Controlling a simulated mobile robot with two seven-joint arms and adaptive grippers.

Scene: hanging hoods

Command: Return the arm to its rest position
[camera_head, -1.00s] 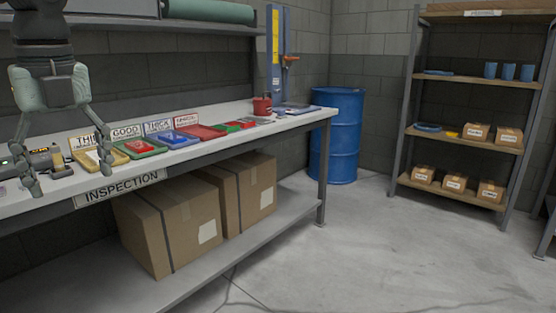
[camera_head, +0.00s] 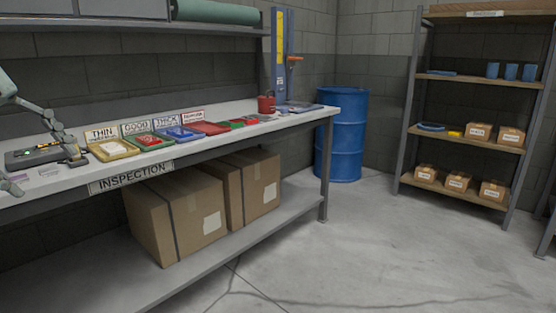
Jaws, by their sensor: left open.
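My left gripper (camera_head: 45,172) is at the far left, partly cut off by the picture's edge. Its grey-green fingers are spread wide apart, with nothing visible between them. One finger is over the bench's left part, close to a dark flat device; whether it touches is unclear. The other shows low at the left edge. The rest of the arm is out of view. My right gripper is not in view.
The white bench (camera_head: 65,183) carries a yellow tray (camera_head: 113,150), a green tray (camera_head: 148,142), a blue tray (camera_head: 180,133) and a red mug (camera_head: 266,104). Cardboard boxes (camera_head: 175,215) sit beneath. A blue drum (camera_head: 341,135) and shelf rack (camera_head: 462,137) stand right; floor between is clear.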

